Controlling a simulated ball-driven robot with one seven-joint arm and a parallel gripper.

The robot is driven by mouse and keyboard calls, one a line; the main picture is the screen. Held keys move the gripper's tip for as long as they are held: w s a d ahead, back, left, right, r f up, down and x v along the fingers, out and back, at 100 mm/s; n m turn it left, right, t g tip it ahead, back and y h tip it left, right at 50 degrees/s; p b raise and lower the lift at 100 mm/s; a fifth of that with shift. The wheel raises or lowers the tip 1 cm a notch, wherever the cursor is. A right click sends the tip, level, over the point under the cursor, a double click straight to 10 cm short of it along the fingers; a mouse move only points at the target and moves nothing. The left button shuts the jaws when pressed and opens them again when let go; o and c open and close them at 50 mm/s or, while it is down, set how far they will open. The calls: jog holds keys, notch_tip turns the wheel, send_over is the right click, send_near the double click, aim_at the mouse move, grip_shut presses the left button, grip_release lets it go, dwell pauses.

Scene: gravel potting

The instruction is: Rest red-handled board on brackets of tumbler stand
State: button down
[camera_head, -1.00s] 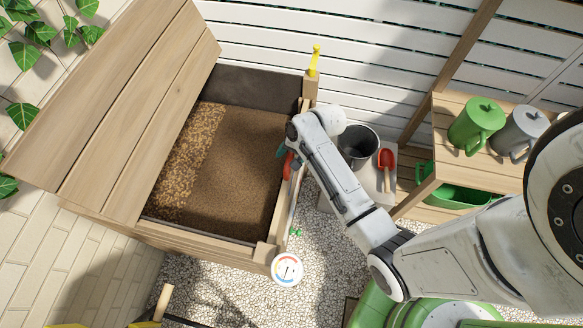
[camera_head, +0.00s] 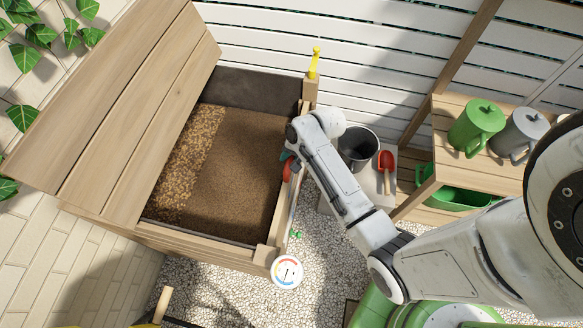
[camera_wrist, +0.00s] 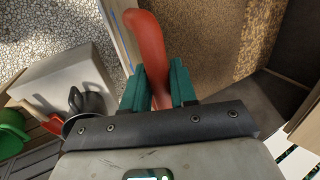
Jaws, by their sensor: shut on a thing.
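My gripper (camera_wrist: 157,80) is shut on a red handle (camera_wrist: 147,35), one green finger on each side of it. The red handle also shows in the head view (camera_head: 287,171), below my gripper (camera_head: 288,156), at the right wall of the wooden compost box. I cannot clearly make out the rest of the board. A thin pale strip runs along that wall below the handle, but I cannot tell if it is part of the board. I cannot identify the tumbler stand or its brackets in either view.
The wooden box (camera_head: 268,252) holds brown compost, its slatted lid (camera_head: 120,110) raised at left. A round dial (camera_head: 287,270) is at its front corner. A dark bucket (camera_head: 361,143) and red trowel (camera_head: 386,165) are on a grey block. Green (camera_head: 476,127) and grey cans stand on a shelf.

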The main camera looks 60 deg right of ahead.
jog(key=shift+r+p, duration=4.3)
jog(key=shift+p, duration=0.25)
jog(key=shift+r, duration=2.5)
